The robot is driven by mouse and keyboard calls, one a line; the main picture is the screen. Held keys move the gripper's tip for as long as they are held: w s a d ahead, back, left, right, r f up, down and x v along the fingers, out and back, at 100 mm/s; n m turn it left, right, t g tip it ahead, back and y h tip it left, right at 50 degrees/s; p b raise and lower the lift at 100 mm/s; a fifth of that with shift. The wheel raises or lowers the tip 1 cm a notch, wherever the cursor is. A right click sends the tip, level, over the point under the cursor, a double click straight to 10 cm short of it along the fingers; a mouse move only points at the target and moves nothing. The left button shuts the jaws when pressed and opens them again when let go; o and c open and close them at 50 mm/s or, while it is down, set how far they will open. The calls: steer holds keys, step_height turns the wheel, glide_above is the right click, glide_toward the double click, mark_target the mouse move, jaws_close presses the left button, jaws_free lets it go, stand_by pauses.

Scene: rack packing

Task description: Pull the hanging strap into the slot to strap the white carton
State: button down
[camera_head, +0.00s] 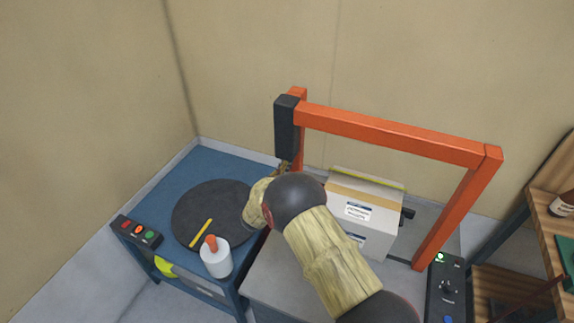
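The white carton (377,222) stands inside the orange strapping frame (395,134), with printed labels on its front and a tan band along the front top edge. A thin yellow-green strip (367,179) runs along its back top edge; I cannot tell whether it is the strap. No hanging strap end or slot can be made out clearly. A small dark part (408,214) sticks out at the carton's right side. My arm crosses in front of the carton's left side and the frame's left post.
A blue table (172,190) at left holds a black disc (190,213) with a yellow bar, an orange-capped white bottle (216,258) and a button box (137,231). A control panel (445,291) with a green light stands at right, near wooden shelves (548,226).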

steer(key=shift+f, duration=0.15)
step_height(320, 180, down, 23)
steer(key=b, duration=1.3)
steer(key=c, duration=2.5)
jaws_free()
steer(key=shift+c, duration=0.2)
steer(key=o, duration=0.4)
steer(key=shift+o, duration=0.4)
steer(key=v, duration=1.2)
